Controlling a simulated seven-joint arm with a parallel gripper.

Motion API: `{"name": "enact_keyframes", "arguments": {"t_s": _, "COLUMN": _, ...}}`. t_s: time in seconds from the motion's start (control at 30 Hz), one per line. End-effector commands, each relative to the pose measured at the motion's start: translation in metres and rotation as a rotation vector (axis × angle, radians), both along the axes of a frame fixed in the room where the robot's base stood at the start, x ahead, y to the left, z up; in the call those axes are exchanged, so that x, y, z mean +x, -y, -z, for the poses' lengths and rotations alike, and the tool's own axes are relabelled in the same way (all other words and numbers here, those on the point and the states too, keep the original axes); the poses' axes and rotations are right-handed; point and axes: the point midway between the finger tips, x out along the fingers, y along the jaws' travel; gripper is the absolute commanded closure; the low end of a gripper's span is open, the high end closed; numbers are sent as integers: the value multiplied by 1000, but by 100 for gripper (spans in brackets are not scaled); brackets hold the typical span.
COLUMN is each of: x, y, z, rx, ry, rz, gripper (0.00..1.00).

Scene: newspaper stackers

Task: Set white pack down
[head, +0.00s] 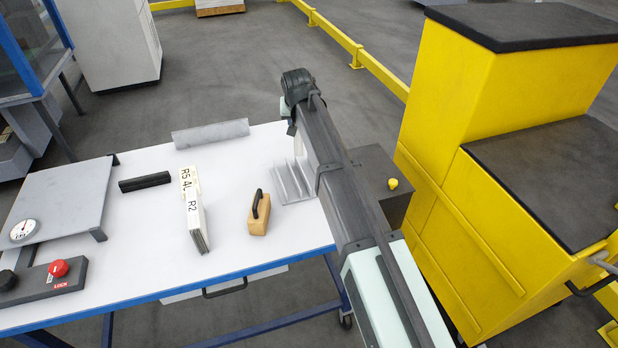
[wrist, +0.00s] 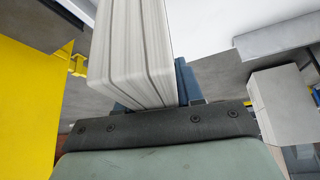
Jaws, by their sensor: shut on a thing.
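In the wrist view a white pack (wrist: 130,55) of layered sheets with dark lines along its edge stands between the dark blue fingers of my gripper (wrist: 152,100). My gripper is shut on this pack. In the head view my arm reaches over the right end of the white table (head: 130,265); the fingers and most or all of the held pack are hidden behind it. I cannot tell whether the pack touches anything below. A thin stack of white boards (head: 196,215), marked "R5 4L" and "R2", stands on the middle of the table.
A wooden block with a black handle (head: 258,218) and a grey ribbed rack (head: 292,183) stand beside my arm. A black bar (head: 145,183), a grey curved tray (head: 210,134) and a grey platform (head: 60,200) lie farther left. A yellow stepped cabinet (head: 450,190) stands at the right. The front-middle tabletop is clear.

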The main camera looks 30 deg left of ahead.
Motion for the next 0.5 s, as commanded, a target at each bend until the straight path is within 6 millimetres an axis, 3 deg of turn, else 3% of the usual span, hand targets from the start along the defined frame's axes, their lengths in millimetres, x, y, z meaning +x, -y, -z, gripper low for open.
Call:
{"name": "enact_keyframes", "arguments": {"t_s": 0.03, "x": 1, "y": 15, "z": -1, "rx": 1, "ry": 1, "rz": 10, "gripper": 100}}
{"name": "enact_keyframes", "arguments": {"t_s": 0.2, "x": -4, "y": 49, "z": -4, "rx": 2, "ry": 1, "rz": -5, "gripper": 100}}
{"name": "enact_keyframes", "arguments": {"t_s": 0.5, "x": -37, "y": 55, "z": 1, "rx": 2, "ry": 0, "rz": -186, "gripper": 100}}
